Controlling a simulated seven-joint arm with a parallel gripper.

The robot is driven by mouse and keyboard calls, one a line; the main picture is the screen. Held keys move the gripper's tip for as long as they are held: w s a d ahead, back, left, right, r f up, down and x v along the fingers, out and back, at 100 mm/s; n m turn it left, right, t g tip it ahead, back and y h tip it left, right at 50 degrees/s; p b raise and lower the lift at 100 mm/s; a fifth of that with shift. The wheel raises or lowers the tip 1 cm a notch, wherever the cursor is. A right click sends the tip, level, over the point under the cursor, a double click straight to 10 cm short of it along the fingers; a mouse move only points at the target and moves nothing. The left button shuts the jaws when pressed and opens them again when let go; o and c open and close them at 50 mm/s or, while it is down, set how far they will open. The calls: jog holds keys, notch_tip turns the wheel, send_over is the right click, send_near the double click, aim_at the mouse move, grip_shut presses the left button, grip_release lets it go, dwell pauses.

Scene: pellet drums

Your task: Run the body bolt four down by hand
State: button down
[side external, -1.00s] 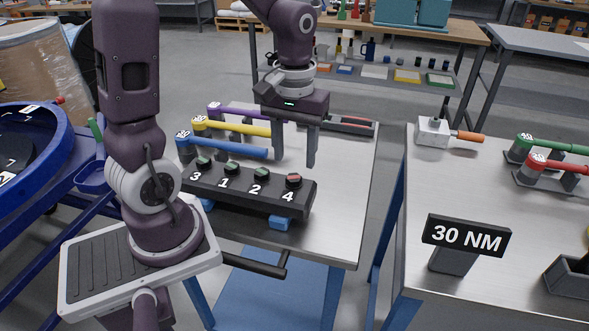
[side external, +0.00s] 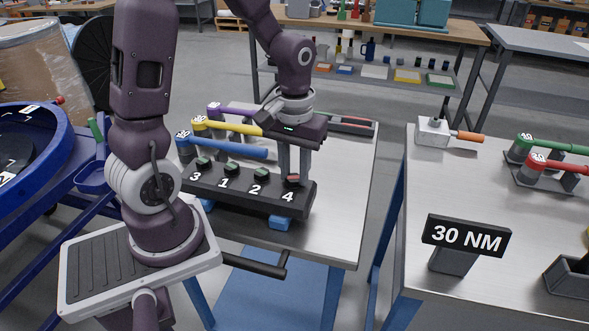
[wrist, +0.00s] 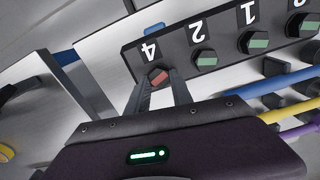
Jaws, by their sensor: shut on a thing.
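Body bolt four (side external: 293,180) has a red top and sits at the right end of the dark block (side external: 230,198), above the white number 4. My gripper (side external: 293,176) is down at this bolt, its fingers closed in on either side of the head. In the wrist view the red-topped bolt (wrist: 158,76) shows between the fingertips (wrist: 160,84), beside the 4. How far the bolt is threaded in cannot be told. The bolts marked 3, 1 and 2 have green tops; bolt 2 (side external: 261,174) is nearest to bolt four.
Blue (side external: 228,148), yellow (side external: 235,127) and purple (side external: 228,108) torque wrenches lie behind the block. A red-and-black tool (side external: 350,124) lies at the bench's back right. A 30 NM sign (side external: 466,238) stands on the right bench. The bench right of the block is clear.

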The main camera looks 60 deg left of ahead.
aim_at(295, 177)
jog(key=m, duration=0.4)
jog(key=shift+d, duration=0.1)
jog(key=c, duration=1.1)
grip_release()
jog(key=shift+r, duration=0.1)
notch_tip(295, 177, up, 7)
jog(key=s+d+r+m+t, duration=0.1)
jog(key=s+d+r+t, duration=0.1)
jog(key=s, duration=0.2)
jog(key=s+d+r+m+t, duration=0.1)
jog(key=s+d+r, duration=0.1)
jog(key=s+r, duration=0.1)
jog(key=s+d+r+m+t, duration=0.1)
jog(key=s+d+r+t, duration=0.1)
jog(key=s+d, duration=0.1)
jog(key=shift+s+d+r+t, duration=0.1)
jog(key=shift+s+r+t, duration=0.1)
jog(key=shift+s, duration=0.25)
jog(key=shift+s+r+t, duration=0.1)
jog(key=shift+s+r, duration=0.05)
jog(key=shift+s, duration=0.3)
